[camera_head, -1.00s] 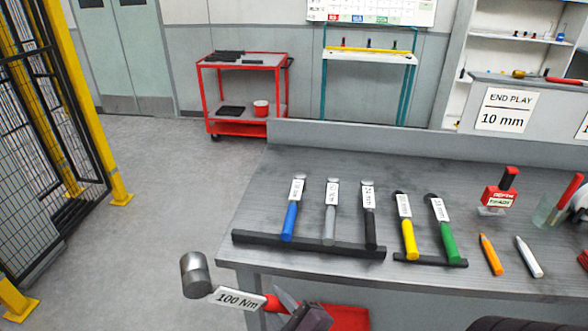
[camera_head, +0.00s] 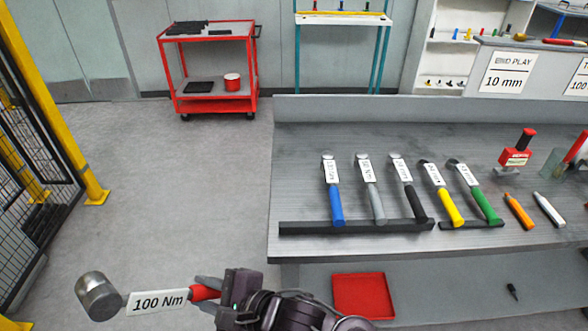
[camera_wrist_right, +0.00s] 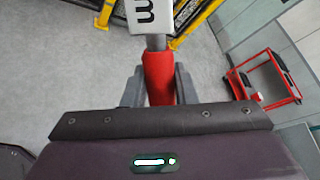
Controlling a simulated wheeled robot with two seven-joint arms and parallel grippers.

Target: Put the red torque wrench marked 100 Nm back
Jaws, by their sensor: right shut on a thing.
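The red torque wrench (camera_head: 157,301) has a white label reading 100 Nm and a round metal head pointing left. My right gripper (camera_head: 205,290) is shut on its red handle and holds it in the air left of the workbench. In the right wrist view the red handle (camera_wrist_right: 158,78) sits between the two fingers, with part of the white label above. On the bench, a long dark rack (camera_head: 350,228) holds tools with blue, grey and black handles. A shorter rack (camera_head: 471,225) holds yellow and green ones. My left gripper is not in view.
The grey workbench (camera_head: 300,180) fills the right side. Orange (camera_head: 518,211) and white (camera_head: 549,209) markers and a red stamp-like item (camera_head: 517,155) lie there. A red tray (camera_head: 364,296) is below. A red cart (camera_head: 208,70) stands behind. A yellow-framed fence (camera_head: 75,130) is at left; open floor lies between.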

